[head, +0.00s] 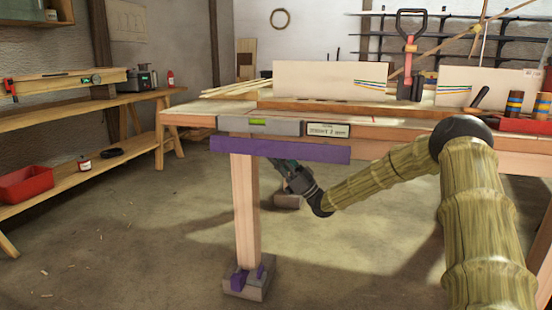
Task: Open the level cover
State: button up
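I cannot tell whether this strip is the level's cover. My gripper (282,166) is under the bench edge, right of the leg, pointing up and left towards the strip's underside. Its fingertips are small and partly hidden by the strip, so contact and opening cannot be told.
A small label plate (328,130) is right of the level. The leg (245,210) stands in a grey foot (246,283) with purple wedges. White boards (330,80) stand on the bench. A side bench (80,115) is at left. The floor between is mostly clear.

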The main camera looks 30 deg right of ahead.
jog(key=shift+w+a+r, duration=0.3)
jog(key=shift+w+r, duration=0.05)
jog(key=shift+r, duration=0.1)
grip_shut()
jog(key=shift+s+a+r+m+t+h+p, duration=0.1)
jog(key=shift+m+t+h+p, duration=0.2)
jog(key=shift+m+h+p, duration=0.15)
